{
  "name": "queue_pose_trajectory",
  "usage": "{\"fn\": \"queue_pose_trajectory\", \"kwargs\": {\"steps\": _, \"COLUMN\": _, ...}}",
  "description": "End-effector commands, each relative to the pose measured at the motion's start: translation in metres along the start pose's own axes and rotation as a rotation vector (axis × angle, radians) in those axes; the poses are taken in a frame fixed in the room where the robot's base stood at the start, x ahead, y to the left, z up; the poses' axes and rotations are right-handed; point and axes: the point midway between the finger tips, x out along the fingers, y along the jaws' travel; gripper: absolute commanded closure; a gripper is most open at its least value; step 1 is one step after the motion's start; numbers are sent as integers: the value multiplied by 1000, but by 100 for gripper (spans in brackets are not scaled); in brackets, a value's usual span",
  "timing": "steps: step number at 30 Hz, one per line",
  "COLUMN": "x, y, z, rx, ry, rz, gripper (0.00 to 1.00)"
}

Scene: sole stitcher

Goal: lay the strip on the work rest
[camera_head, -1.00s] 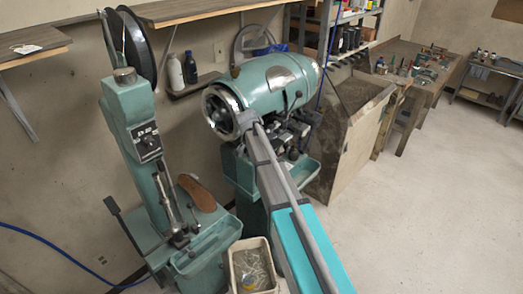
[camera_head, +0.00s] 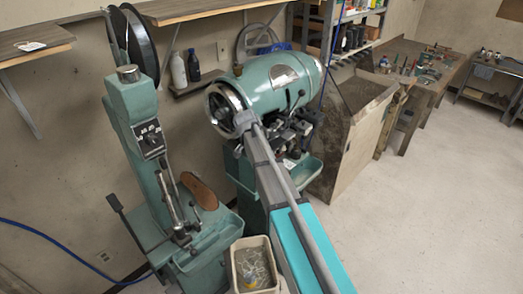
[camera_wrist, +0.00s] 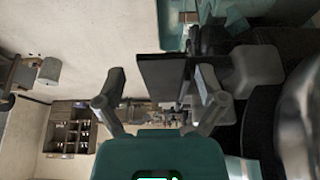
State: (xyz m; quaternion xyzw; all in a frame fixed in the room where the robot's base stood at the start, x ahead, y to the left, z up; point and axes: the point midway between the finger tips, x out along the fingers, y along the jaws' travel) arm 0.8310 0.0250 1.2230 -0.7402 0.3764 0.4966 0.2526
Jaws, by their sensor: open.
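In the wrist view my gripper (camera_wrist: 160,82) is open, its two fingers spread apart. A flat dark plate (camera_wrist: 160,78) shows between the fingers, nearer the right one. I cannot tell whether it is the strip or the work rest, or whether a finger touches it. In the head view my arm reaches to the teal barrel-shaped machine (camera_head: 275,88) with a round metal face (camera_head: 222,107). My gripper cannot be made out there. I cannot pick out the strip or the work rest for certain in the head view.
A teal stitching machine with a black reel (camera_head: 140,40) stands at the left, with a brown sole (camera_head: 199,191) on it. A pale bin (camera_head: 236,270) is on the floor beside my arm. A large wooden box (camera_head: 350,135) stands right of the barrel machine. The floor (camera_head: 430,210) at right is clear.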

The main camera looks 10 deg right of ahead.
Motion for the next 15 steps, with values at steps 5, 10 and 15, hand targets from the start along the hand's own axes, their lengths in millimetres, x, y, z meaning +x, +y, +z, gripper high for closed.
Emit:
{"fn": "queue_pose_trajectory", "kwargs": {"steps": 5, "x": -2, "y": 0, "z": 5, "rx": 0, "ry": 0, "rz": 0, "gripper": 11}}
{"fn": "queue_pose_trajectory", "kwargs": {"steps": 10, "x": -4, "y": 0, "z": 9, "rx": 0, "ry": 0, "rz": 0, "gripper": 11}}
{"fn": "queue_pose_trajectory", "kwargs": {"steps": 15, "x": -5, "y": 1, "z": 13, "rx": 2, "ry": 0, "rz": 1, "gripper": 11}}
